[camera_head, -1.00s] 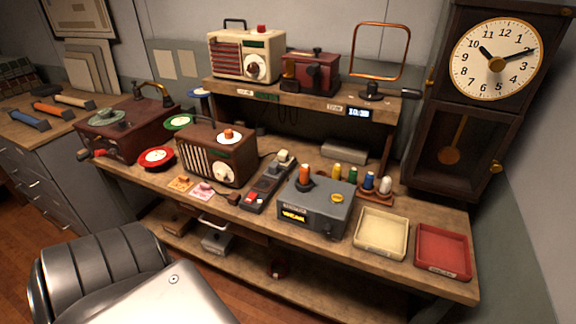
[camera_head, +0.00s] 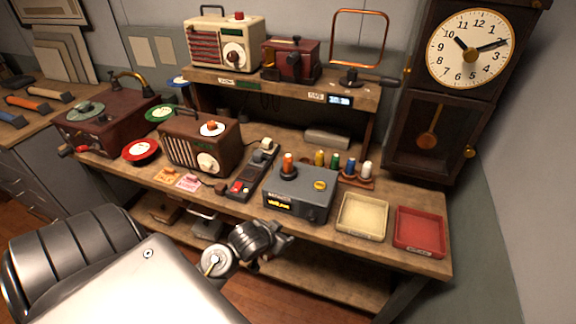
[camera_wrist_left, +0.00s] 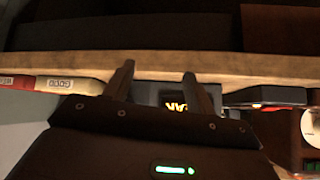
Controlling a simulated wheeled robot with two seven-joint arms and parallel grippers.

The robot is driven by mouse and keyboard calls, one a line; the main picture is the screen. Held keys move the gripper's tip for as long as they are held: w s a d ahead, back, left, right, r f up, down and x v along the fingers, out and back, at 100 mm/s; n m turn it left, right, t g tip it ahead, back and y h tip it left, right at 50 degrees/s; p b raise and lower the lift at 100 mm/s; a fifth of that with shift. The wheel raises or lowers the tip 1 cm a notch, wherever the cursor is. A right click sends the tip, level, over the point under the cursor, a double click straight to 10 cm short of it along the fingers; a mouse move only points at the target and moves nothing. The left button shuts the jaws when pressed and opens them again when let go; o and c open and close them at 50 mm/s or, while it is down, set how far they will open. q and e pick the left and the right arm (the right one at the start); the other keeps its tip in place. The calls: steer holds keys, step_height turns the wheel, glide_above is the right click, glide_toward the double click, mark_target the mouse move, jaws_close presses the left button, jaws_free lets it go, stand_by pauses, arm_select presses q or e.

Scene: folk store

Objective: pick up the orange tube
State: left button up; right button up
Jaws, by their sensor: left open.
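The orange tube (camera_head: 288,160) stands upright on top of the grey tester box (camera_head: 300,203), which has a yellow button and a lit yellow display on its front. My left gripper (camera_head: 282,236) is in front of the workbench's front edge, below and nearer than the tester, apart from the tube. In the left wrist view the gripper's two fingers (camera_wrist_left: 157,80) are spread with nothing between them. The tester's lit display (camera_wrist_left: 177,105) shows beyond them, seen upside down. The tube cannot be made out in that view. My right gripper is out of view.
Yellow, green, blue and white spools (camera_head: 343,163) stand behind the tester. A brown radio (camera_head: 187,149) and a power strip (camera_head: 252,172) are to its left. A cream tray (camera_head: 362,216) and a red tray (camera_head: 419,232) are to its right. A shelf (camera_head: 270,84) overhangs the back.

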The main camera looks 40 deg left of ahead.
arm_select(q)
steer(key=w+a+r+t+y, duration=0.1)
steer(key=w+a+r+t, duration=0.15)
steer(key=r, duration=0.75)
steer(key=n+t, duration=0.2)
glide_toward(287, 164)
steer(key=x, duration=0.3)
steer(key=shift+x, duration=2.8)
steer(key=shift+a+f+p+x, duration=0.2)
steer(key=shift+p+x, duration=0.1)
steer(key=shift+x, duration=1)
steer(key=shift+a+f+p+x, duration=0.15)
steer(key=shift+p+x, duration=0.1)
steer(key=shift+x, duration=1.05)
steer(key=shift+s+d, duration=0.1)
steer(key=shift+s, duration=0.15)
steer(key=shift+c, duration=0.5)
steer(key=c, duration=0.8)
